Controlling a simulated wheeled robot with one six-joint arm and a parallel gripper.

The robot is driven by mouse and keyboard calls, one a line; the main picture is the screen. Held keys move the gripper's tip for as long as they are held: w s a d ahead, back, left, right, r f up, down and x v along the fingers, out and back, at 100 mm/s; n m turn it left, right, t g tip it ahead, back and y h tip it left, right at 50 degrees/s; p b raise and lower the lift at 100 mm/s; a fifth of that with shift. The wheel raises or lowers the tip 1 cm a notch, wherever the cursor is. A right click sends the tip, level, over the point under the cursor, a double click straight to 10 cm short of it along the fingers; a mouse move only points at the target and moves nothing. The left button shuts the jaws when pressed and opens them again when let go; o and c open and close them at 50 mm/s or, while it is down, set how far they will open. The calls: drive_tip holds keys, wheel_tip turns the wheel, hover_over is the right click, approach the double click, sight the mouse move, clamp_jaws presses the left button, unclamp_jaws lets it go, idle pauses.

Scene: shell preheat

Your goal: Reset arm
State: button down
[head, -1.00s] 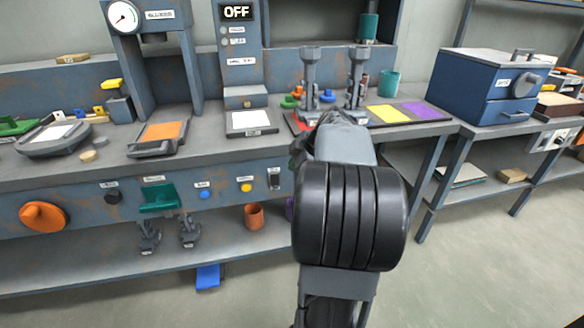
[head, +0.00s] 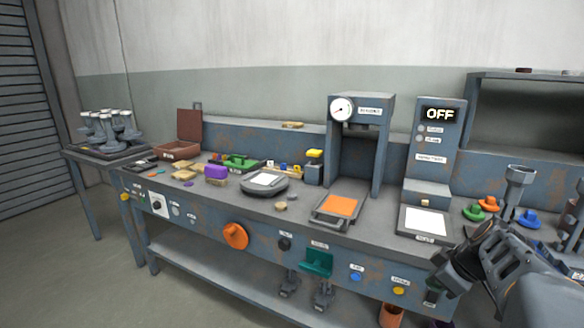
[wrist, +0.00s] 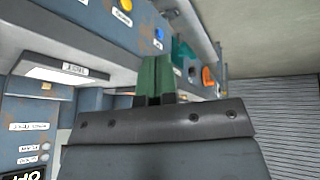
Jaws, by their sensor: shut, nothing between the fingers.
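My gripper (wrist: 155,80) shows in the wrist view as two dark green fingers pressed together, with nothing between them. In the head view my arm comes in from the lower right, and its dark end is beside the bench's front edge, below the white-topped plate (head: 424,221) and near the yellow button (head: 398,290). The fingertips are hard to make out there. The wrist view is turned over, with the bench front, the yellow button (wrist: 122,20) and the blue button (wrist: 158,40) beyond the fingers.
The workbench holds a press with a gauge (head: 341,108), an orange plate (head: 340,206), a panel reading OFF (head: 440,115) and a round scale-like device (head: 264,182). An orange knob (head: 235,236) and a teal holder (head: 318,262) stick out from its front. The floor at left is clear.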

drive_tip(key=s+a+r+m+h+p, duration=0.1)
drive_tip(key=s+a+r+m+p, duration=0.2)
drive_tip(key=a+r+p, duration=0.5)
drive_tip(key=s+a+r+m+g+p, duration=0.1)
drive_tip(key=s+a+r+m+p, duration=0.3)
drive_tip(key=a+r+p, duration=0.5)
drive_tip(key=s+p, duration=0.2)
drive_tip(key=shift+s+m+h, duration=0.3)
drive_tip(key=shift+h, duration=0.1)
